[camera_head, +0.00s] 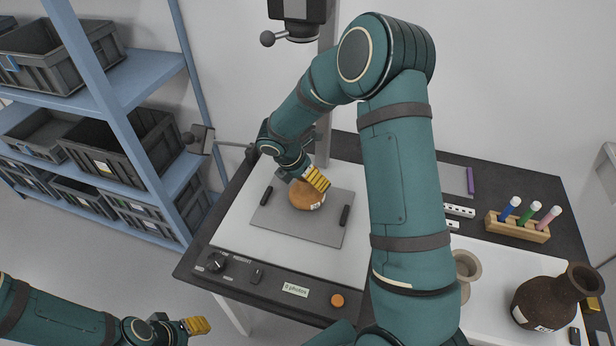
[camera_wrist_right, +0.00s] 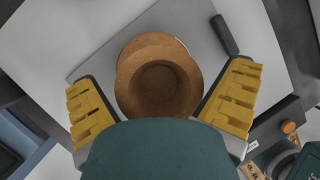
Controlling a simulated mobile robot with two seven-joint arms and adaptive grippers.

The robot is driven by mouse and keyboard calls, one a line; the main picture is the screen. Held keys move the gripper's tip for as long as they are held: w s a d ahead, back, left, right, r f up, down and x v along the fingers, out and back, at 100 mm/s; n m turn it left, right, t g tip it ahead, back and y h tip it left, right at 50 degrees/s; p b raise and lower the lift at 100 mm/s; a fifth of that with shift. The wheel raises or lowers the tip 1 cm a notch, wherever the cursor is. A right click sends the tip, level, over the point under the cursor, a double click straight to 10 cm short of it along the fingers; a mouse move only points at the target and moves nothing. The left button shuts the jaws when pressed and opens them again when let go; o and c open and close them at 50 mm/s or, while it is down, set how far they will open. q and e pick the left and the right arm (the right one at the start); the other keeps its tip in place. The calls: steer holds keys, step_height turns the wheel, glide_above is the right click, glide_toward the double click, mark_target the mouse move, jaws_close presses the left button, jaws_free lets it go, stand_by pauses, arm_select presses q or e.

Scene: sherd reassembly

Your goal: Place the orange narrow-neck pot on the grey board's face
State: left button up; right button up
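The orange pot (camera_head: 306,197) stands upright on the grey board (camera_head: 275,220), near its middle. In the right wrist view I look down on the pot's round rim and dark mouth (camera_wrist_right: 158,85), with the grey board (camera_wrist_right: 110,62) around it. My right gripper (camera_head: 317,179) is just above the pot. Its yellow fingers (camera_wrist_right: 162,98) are spread wide on either side of the pot, with a gap on the left; contact on the right is unclear. My left gripper (camera_head: 198,325) is low at the left, away from the table; its finger gap does not show.
Two black bars (camera_head: 345,215) lie on the board. A dark brown pot (camera_head: 545,302), a beige vessel (camera_head: 466,268) and a wooden marker rack (camera_head: 517,228) stand at the right. A post with a camera (camera_head: 302,10) rises behind. Blue shelves with grey bins (camera_head: 110,155) are at the left.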

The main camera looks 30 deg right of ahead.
steer(key=p+v, duration=0.2)
steer(key=v, duration=1)
steer(key=shift+r+p, duration=0.15)
steer(key=shift+p, duration=0.15)
